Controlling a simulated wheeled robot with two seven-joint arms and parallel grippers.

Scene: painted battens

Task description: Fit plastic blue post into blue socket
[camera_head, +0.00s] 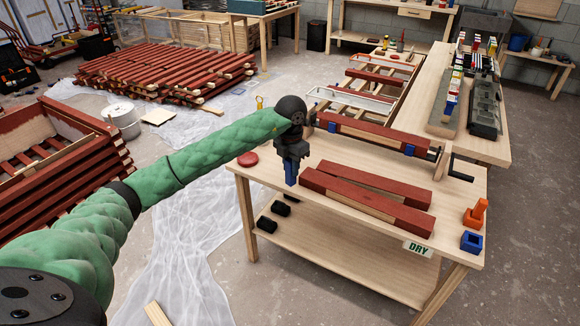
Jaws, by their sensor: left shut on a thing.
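My left gripper (291,158) is at the left end of the wooden workbench, pointing down. It is shut on the blue post (291,173), which hangs below its fingers, roughly upright. I cannot tell whether the post's lower end touches the bench top. The blue socket (471,242) sits at the bench's front right corner, with a square opening on top. The post and the socket are far apart, with painted battens between them. My right gripper is not in view.
Red painted battens (365,193) lie across the bench (452,205) between post and socket. An orange post in an orange socket (475,213) stands just behind the blue socket. A red disc (248,159) lies left of the gripper. A clamped batten (370,133) runs along the back.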

